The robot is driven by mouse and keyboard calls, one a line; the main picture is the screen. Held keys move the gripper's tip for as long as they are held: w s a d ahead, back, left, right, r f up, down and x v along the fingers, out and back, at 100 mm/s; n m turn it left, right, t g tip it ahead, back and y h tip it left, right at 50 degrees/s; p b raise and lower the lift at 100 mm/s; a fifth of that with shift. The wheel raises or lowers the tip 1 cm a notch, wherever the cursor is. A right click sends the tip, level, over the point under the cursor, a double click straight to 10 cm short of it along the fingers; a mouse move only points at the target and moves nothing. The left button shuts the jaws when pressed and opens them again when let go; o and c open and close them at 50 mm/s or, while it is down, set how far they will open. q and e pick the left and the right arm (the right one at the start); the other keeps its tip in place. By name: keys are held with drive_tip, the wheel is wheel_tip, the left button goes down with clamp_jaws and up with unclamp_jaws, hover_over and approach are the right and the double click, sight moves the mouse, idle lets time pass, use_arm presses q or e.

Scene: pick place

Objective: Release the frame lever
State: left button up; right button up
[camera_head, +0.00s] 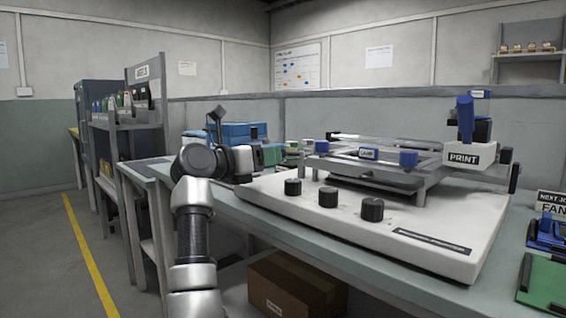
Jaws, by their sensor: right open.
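A white printing machine (395,228) stands on the workbench with a grey metal frame (390,172) over its bed. An upright blue handle (465,118) stands at the frame's back right, above a white PRINT label (463,158). I cannot tell whether it is the frame lever. One arm of mine rises at the left.
Three black knobs (328,197) stand on the machine's front. Blue boxes (232,133) lie behind my arm. A cardboard box (290,287) is under the bench. Floor is clear at the left.

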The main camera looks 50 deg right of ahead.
sight(283, 152)
drive_tip(key=d, duration=0.3)
drive_tip(key=d+b, duration=0.1)
drive_tip(key=d, duration=0.1)
drive_tip(key=shift+s+d, duration=0.15)
drive_tip(key=shift+s, duration=0.2)
